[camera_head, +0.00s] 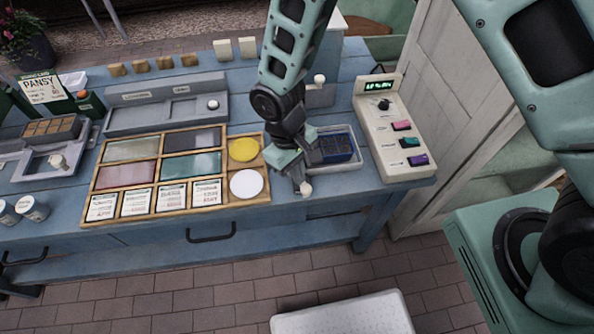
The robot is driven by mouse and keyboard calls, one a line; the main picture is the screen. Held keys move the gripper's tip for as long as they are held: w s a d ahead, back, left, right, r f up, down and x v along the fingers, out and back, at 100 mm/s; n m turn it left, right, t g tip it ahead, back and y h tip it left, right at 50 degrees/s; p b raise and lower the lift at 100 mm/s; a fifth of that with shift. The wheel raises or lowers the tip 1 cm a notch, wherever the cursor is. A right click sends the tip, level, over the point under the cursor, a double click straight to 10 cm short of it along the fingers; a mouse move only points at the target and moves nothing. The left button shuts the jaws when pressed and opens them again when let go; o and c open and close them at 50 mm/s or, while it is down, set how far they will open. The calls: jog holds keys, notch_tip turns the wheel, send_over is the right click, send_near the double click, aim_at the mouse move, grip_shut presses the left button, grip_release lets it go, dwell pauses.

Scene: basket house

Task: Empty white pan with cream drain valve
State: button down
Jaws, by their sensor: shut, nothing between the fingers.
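The white pan (342,166) sits near the right end of the blue bench, with a dark blue load inside, partly behind my arm. A cream knob (306,190), apparently the drain valve, shows low at the pan's front left, at the bench's front edge. My gripper (301,181) points down just above this knob, shut and empty. It is very close to the knob; I cannot tell whether they touch. My wrist hides the pan's left side.
A cream control box (391,132) with colored buttons stands right of the pan. A wooden sorting tray (222,202) with colored panels and cards lies left. A grey unit with a pale knob (320,79) is behind.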

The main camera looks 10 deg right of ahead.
jog(key=shift+d+n, duration=0.1)
jog(key=shift+n, duration=0.5)
jog(key=shift+s+d+n+t+h+b, duration=0.1)
jog(key=shift+d+n+t+h+b, duration=0.1)
jog(key=shift+n, duration=0.4)
jog(key=shift+d+n+t+h+b, duration=0.1)
jog(key=shift+n+t+b, duration=0.1)
jog(key=shift+n, duration=0.4)
jog(key=n, duration=0.2)
jog(key=n+b, duration=0.1)
jog(key=shift+d+n+t, duration=0.3)
jog(key=shift+d+n, duration=0.05)
jog(key=shift+n, duration=0.05)
jog(key=n, duration=0.3)
jog(key=shift+d+t+b, duration=0.35)
jog(key=shift+t, duration=0.05)
jog(key=n, duration=0.2)
jog(key=n+b, duration=0.1)
jog(key=n, duration=0.1)
jog(key=shift+w+d+t, duration=0.3)
jog(key=shift+t, duration=0.1)
jog(key=shift+a, duration=0.1)
jog(key=shift+w+a+p, duration=0.3)
jog(key=shift+w+a, duration=0.15)
jog(key=shift+a, duration=0.1)
jog(key=shift+a, duration=0.15)
